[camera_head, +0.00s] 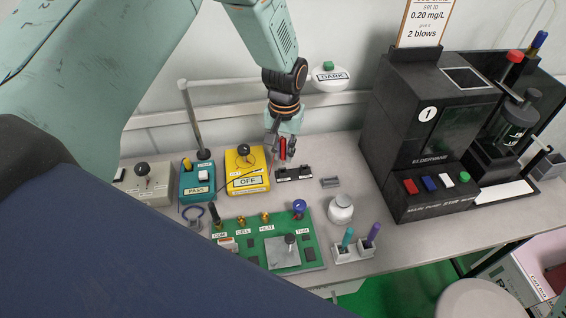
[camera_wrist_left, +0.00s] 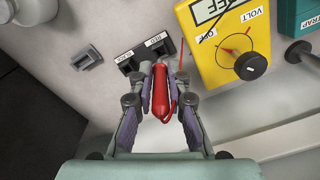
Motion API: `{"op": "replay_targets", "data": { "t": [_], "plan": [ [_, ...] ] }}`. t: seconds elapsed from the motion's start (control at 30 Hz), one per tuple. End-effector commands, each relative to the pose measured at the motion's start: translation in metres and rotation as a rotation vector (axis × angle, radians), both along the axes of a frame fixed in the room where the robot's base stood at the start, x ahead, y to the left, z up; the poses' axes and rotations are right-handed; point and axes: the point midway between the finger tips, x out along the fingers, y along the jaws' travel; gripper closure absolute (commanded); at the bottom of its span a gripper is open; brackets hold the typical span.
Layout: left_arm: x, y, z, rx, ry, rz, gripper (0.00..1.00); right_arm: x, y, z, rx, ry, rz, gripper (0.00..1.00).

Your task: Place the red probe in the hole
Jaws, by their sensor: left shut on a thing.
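My left gripper (camera_head: 284,146) comes down at the back of the bench and is shut on the red probe (camera_wrist_left: 160,92). The probe sits between its two fingers in the left wrist view, with its red cable looping beside it; it also shows as red (camera_head: 283,151) in the head view. Just beyond the probe in the wrist view are two small black holders, one labelled RED (camera_wrist_left: 162,44) and one with a label that looks like BLACK (camera_wrist_left: 129,64). The probe's tip is not clearly seen, nor whether it touches a holder. My right gripper is out of view.
A green board (camera_head: 235,222) with jacks lies in front. A white jar (camera_head: 341,208) and a black machine (camera_head: 430,130) stand to the right.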

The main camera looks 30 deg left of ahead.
Motion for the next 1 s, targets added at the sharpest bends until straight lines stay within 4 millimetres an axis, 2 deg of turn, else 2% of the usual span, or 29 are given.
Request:
{"op": "replay_targets", "data": {
  "t": [0.13, 0.37, 0.77, 0.8, 1.0],
  "plan": [
    [0.0, 0.0, -0.01, 0.0, 0.0, -0.001, 1.0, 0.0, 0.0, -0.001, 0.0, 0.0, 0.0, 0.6],
    [-0.001, 0.001, -0.039, 0.0, 0.0, -0.003, 1.0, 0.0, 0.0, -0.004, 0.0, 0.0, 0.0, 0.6],
    [-0.001, 0.002, -0.044, 0.0, -0.001, -0.003, 1.0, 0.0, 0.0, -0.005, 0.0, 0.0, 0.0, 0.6],
    [-0.001, 0.002, -0.044, 0.0, -0.001, -0.003, 0.82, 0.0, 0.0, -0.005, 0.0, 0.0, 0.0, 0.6],
    [-0.001, 0.002, -0.043, 0.0, -0.001, -0.003, 0.65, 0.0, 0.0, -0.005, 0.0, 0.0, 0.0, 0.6]
  ]
}}
